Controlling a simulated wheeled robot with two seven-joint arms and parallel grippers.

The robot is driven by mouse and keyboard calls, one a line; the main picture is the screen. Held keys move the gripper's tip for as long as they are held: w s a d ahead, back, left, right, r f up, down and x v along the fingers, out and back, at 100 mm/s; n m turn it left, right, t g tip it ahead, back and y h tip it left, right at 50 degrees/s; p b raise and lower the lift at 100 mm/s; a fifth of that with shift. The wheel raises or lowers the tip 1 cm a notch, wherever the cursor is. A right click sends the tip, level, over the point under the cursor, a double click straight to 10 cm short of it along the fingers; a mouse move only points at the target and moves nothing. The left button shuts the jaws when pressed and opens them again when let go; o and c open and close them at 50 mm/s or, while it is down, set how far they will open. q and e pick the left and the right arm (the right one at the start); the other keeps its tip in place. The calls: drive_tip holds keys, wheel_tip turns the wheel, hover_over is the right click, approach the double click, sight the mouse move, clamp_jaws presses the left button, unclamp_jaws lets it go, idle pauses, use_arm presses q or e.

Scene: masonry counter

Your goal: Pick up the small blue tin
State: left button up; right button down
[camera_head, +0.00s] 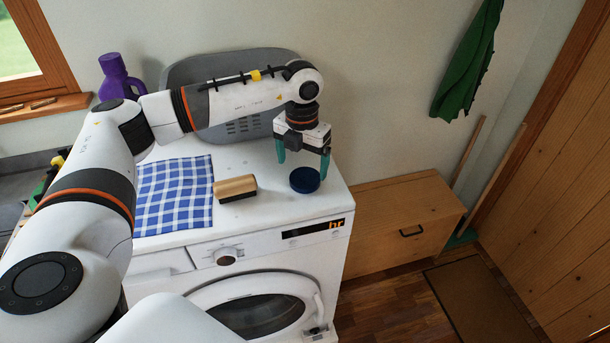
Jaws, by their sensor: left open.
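The small blue tin (305,180) is round and dark blue, and it sits on the white washing machine top near the right front. My left gripper (302,163) points down over the tin with its teal fingers apart. One finger is to the left of the tin and the other is at its right, near the rim. I cannot tell whether either finger touches it. Nothing is between the fingers above the tin. My right gripper is not in view.
On the washing machine top (262,210) lie a wooden brush (235,188) and a blue checked cloth (174,195). A grey basket (240,131) leans at the back wall, beside a purple bottle (117,77). A wooden chest (400,222) stands lower to the right.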

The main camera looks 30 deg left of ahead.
sight(305, 177)
use_arm(q)
drive_tip(key=f, duration=0.1)
drive_tip(key=f+p, duration=0.1)
drive_tip(key=f, duration=0.1)
drive_tip(key=shift+w+d+f+p, duration=0.2)
drive_tip(key=shift+w+d+p, duration=0.05)
drive_tip(key=shift+p, duration=0.05)
drive_tip(key=shift+f, duration=0.35)
drive_tip(key=shift+r, duration=0.1)
drive_tip(key=c, duration=1.3)
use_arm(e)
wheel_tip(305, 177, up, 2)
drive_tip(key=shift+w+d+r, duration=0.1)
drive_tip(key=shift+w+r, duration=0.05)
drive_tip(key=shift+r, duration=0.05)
